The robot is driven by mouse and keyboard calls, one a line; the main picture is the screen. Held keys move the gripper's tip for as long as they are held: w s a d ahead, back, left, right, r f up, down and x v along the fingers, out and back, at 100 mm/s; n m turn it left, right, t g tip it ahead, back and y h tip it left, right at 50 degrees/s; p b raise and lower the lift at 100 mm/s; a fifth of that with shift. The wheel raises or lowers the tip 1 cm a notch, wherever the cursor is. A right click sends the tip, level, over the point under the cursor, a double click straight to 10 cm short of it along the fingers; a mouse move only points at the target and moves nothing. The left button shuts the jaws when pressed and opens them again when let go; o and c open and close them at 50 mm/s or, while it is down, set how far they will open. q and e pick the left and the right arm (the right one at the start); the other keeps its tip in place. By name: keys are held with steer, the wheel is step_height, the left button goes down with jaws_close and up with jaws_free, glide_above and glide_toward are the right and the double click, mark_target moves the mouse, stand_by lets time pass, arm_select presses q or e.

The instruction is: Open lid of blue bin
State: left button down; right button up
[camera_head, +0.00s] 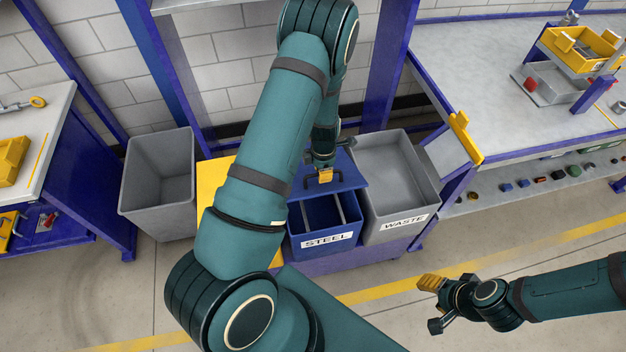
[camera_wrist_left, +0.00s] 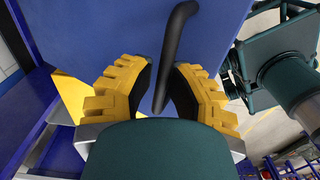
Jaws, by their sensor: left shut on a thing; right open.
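The blue bin (camera_head: 325,241) labelled STEEL stands on the floor-level cart in the head view. Its front part is uncovered, and a divided interior shows. Its blue lid (camera_head: 350,176) is raised at the back of the bin. My left gripper (camera_head: 322,174) is at the lid, partly hidden by its own arm. In the left wrist view, the left gripper's yellow fingers (camera_wrist_left: 160,92) are closed around the black lid handle (camera_wrist_left: 176,50), with the blue lid (camera_wrist_left: 110,30) behind it. My right gripper (camera_head: 436,304) is open and empty, at the lower right, away from the bin.
A grey bin (camera_head: 396,180) labelled WASTE stands right beside the blue bin. Another grey bin (camera_head: 160,185) is to the left. Workbenches stand at left (camera_head: 55,120) and right (camera_head: 480,75). The floor in front is clear apart from my arms.

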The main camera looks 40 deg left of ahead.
arm_select(q)
steer(key=shift+w+a+r+p, duration=0.4)
steer(key=shift+w+a+r, duration=0.15)
steer(key=shift+r, duration=0.25)
steer(key=shift+w+a+r+p, duration=0.25)
steer(key=shift+a+r+p, duration=0.2)
steer(key=shift+r, duration=0.1)
steer(key=shift+w+a+r, duration=0.1)
steer(key=shift+r, duration=0.2)
steer(key=w+a+r+p, duration=0.2)
steer(key=w+a+r, duration=0.1)
steer(key=r, duration=0.1)
steer(key=shift+a+r, duration=0.25)
steer(key=shift+a, duration=0.05)
steer(key=shift+w, duration=0.1)
